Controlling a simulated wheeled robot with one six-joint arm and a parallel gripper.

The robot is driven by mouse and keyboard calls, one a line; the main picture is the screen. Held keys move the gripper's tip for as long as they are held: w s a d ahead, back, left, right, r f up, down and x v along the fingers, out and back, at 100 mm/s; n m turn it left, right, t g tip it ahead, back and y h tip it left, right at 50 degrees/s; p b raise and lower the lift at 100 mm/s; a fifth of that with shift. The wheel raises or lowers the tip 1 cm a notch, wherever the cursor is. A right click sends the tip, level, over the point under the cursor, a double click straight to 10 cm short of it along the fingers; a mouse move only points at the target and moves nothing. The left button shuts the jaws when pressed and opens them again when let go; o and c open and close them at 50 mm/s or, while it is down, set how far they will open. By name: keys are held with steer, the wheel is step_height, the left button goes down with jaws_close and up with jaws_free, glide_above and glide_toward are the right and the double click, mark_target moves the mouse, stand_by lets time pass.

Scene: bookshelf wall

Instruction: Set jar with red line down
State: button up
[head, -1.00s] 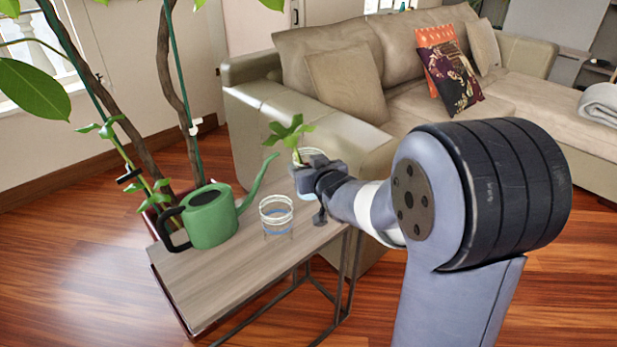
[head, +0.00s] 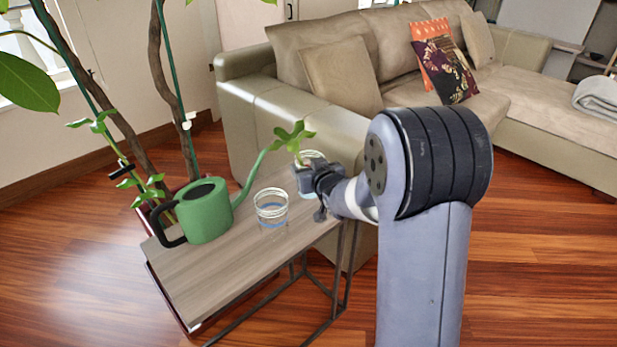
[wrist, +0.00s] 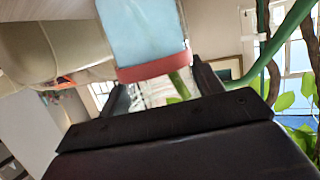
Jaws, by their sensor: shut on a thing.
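My gripper (head: 309,179) is shut on a clear jar (head: 313,157) with a green leafy cutting (head: 294,137) standing out of its top. The jar is upright at the table's far right end, partly hidden behind the gripper. In the wrist view the jar (wrist: 145,35) shows pale blue water and a red band (wrist: 153,67) between my fingers (wrist: 160,88), with a green stem. A wooden side table (head: 235,260) is below it. I cannot tell whether the jar's base touches the tabletop.
A second clear glass jar (head: 271,207), with pale rings and bluish water, stands left of my gripper. A green watering can (head: 205,213) stands further left, its spout reaching toward the held jar. A beige sofa (head: 285,125) is close behind the table. The table's front left is clear.

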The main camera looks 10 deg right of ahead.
steer(key=shift+f, duration=0.85)
steer(key=shift+f, duration=0.1)
steer(key=o, duration=0.8)
steer(key=shift+f+b, duration=0.15)
steer(key=shift+b, duration=0.2)
steer(key=o, duration=0.4)
steer(key=shift+o, duration=0.2)
